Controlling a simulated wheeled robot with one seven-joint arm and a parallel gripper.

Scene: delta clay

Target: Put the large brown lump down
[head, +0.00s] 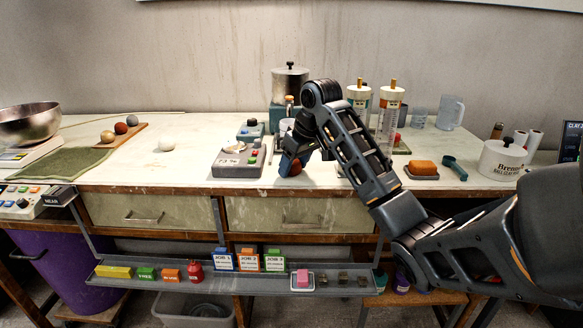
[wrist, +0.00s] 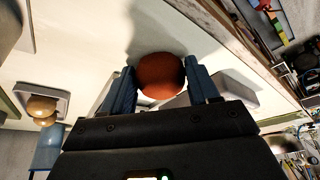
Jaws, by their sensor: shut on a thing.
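A large, round, reddish-brown lump (wrist: 161,75) sits between the two blue fingers of my gripper (head: 292,164) in the wrist view. The fingers press on it from both sides. In the head view the lump (head: 295,170) is mostly hidden behind the fingers and shows as a small reddish patch. My gripper points down over the front part of the white worktop (head: 190,180), just right of a grey scale. The lump is at or just above the worktop; I cannot tell whether it touches.
The grey scale (head: 238,163) stands close on the left. An orange block on a dark tray (head: 421,177) and a white lidded pot (head: 502,160) stand to the right. A white ball (head: 166,145) and a wooden board with several balls (head: 134,130) lie left.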

